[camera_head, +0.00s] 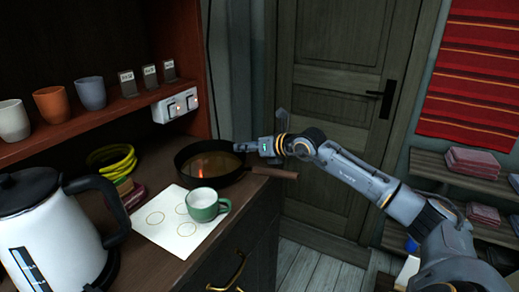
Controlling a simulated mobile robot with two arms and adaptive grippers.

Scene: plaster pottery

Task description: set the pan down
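The dark pan (187,165) is at the back of the counter, with its base seemingly resting on it. Its inside is brownish with an orange-red glow, perhaps a reflection. Its brown handle (275,172) points right, past the counter's edge. My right gripper (243,147) is at the pan's far right rim, above and behind the handle, and does not appear to be around the handle. Its fingers are small and seen side-on, so I cannot tell whether they are open or touch the rim. My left gripper is not in view.
A green mug (204,204) stands in front of the pan on a white sheet with circles (160,236). Cups (52,104) stand on the red shelf above.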

